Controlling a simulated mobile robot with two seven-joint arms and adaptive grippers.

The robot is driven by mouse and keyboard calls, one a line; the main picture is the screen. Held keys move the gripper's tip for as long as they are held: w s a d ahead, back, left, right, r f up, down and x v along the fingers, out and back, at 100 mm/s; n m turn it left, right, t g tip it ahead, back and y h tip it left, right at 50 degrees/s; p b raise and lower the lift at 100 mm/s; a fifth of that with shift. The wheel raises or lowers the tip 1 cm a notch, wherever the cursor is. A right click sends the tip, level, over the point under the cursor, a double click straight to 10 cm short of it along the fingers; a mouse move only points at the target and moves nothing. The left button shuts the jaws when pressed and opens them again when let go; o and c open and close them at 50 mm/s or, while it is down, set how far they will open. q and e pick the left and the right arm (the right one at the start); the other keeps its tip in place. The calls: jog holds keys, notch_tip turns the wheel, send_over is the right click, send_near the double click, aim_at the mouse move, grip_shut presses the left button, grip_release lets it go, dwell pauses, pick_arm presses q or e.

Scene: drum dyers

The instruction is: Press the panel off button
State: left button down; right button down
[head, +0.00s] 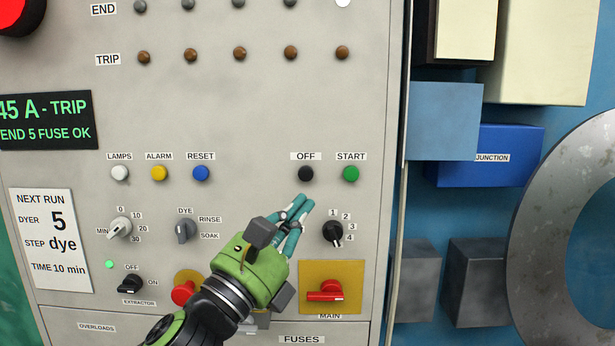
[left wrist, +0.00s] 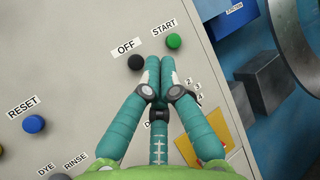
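The black OFF button (head: 306,173) is on the grey panel (head: 250,110), under its OFF label and left of the green START button (head: 351,173). My left gripper (head: 304,201) points up at the panel from below, its teal fingers together and nothing seen between them. In the head view the fingertips show just below the OFF button. In the left wrist view the fingertips (left wrist: 160,62) show right of the black OFF button (left wrist: 135,62) and below the green START button (left wrist: 173,41). The button looks uncovered; contact with the panel cannot be told. My right gripper is not in view.
A blue RESET button (head: 201,173), yellow ALARM button (head: 159,173) and white LAMPS button (head: 120,173) sit to the left. A numbered black knob (head: 333,233) and red MAIN handle (head: 325,296) are close to the fingers. Blue boxes stand beyond the panel's right edge.

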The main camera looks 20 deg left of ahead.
aim_at(306, 174)
pick_arm(q)
jog(key=shift+s+d+r+m+h, duration=0.15)
jog(key=shift+s+r+m+h, duration=0.15)
jog(key=shift+r+m, duration=0.25)
jog(key=shift+s+d+r+m+h, duration=0.1)
jog(key=shift+s+r+m+h, duration=0.1)
jog(key=shift+r+m+h, duration=0.35)
jog(key=shift+w+f+y, duration=0.1)
jog(key=shift+w+y, duration=0.05)
jog(key=shift+y, duration=0.1)
jog(key=shift+w+a, duration=0.4)
jog(key=shift+w, duration=0.95)
jog(key=shift+w+a, duration=0.45)
jog(key=shift+w, duration=0.95)
jog(key=shift+w+a, duration=0.4)
jog(key=shift+w, duration=0.95)
jog(key=shift+w, duration=0.1)
jog(key=shift+w+a, duration=0.1)
jog(key=shift+w, duration=0.25)
